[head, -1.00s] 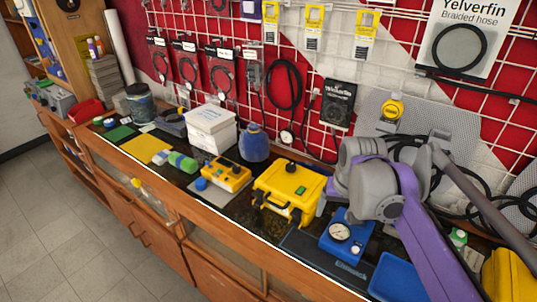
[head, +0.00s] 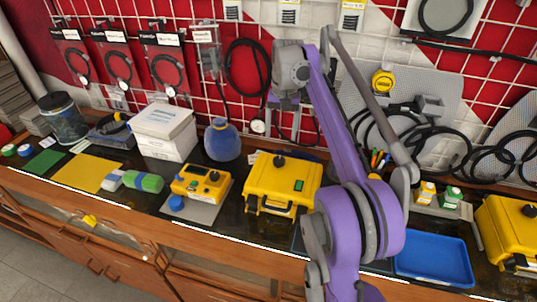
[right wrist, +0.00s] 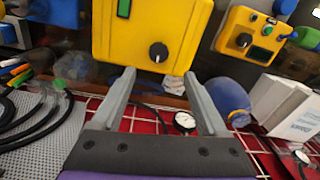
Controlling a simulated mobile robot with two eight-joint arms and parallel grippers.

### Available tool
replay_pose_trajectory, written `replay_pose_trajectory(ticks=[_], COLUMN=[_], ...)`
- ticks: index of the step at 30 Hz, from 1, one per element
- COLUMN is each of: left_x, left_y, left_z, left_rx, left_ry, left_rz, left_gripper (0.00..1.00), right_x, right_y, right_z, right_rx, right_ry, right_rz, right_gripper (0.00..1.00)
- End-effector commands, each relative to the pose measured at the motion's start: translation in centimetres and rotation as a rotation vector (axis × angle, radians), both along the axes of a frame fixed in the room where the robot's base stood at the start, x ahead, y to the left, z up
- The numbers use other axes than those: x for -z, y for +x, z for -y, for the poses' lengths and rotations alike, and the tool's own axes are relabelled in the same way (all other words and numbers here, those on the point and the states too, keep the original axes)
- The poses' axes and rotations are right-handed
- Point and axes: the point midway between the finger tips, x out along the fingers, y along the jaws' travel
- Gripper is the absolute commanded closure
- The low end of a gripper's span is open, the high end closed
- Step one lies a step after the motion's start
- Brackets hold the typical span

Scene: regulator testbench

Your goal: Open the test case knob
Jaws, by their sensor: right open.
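The yellow test case (head: 262,188) stands closed on the counter in the head view. A black knob (head: 279,161) and a green label show on its top. The right wrist view shows the same case (right wrist: 115,40) at the top, with its black knob (right wrist: 159,52) facing me. My right gripper (right wrist: 158,74) is open and empty. In the wrist picture its fingertips lie just below the knob, on either side, apart from it. In the head view my right arm rises in front of the wall, behind and above the case. My left gripper is not in view.
A yellow meter (head: 200,184) stands left of the case, with a blue round vessel (head: 222,140) behind. White boxes (head: 165,130) stand further left. A blue tray (head: 433,258) and another yellow case (head: 510,232) are at right. Cables hang on the wall grid.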

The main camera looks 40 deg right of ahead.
Motion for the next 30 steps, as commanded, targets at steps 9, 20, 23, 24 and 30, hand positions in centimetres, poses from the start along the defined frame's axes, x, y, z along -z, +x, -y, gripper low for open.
replay_pose_trajectory(ticks=[9, 20, 23, 24, 30], left_x=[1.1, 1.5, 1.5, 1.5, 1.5], left_y=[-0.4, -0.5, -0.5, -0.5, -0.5], left_z=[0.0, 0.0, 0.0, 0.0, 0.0], left_rx=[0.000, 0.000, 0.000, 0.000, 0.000], left_ry=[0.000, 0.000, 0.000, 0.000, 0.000], left_rz=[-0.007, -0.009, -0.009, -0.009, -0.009], left_gripper=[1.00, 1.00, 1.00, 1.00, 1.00], right_x=[5.7, 10.0, 10.3, 10.3, 10.3], right_y=[0.1, 0.3, 0.3, 0.3, 0.3], right_z=[-0.3, -0.4, -0.4, -0.4, -0.4], right_rx=[-0.003, -0.003, -0.003, -0.003, -0.002], right_ry=[0.001, -0.001, -0.001, -0.001, -0.001], right_rz=[-0.001, 0.001, 0.001, 0.001, 0.001], right_gripper=[0.23, 0.23, 0.23, 0.23, 0.27])
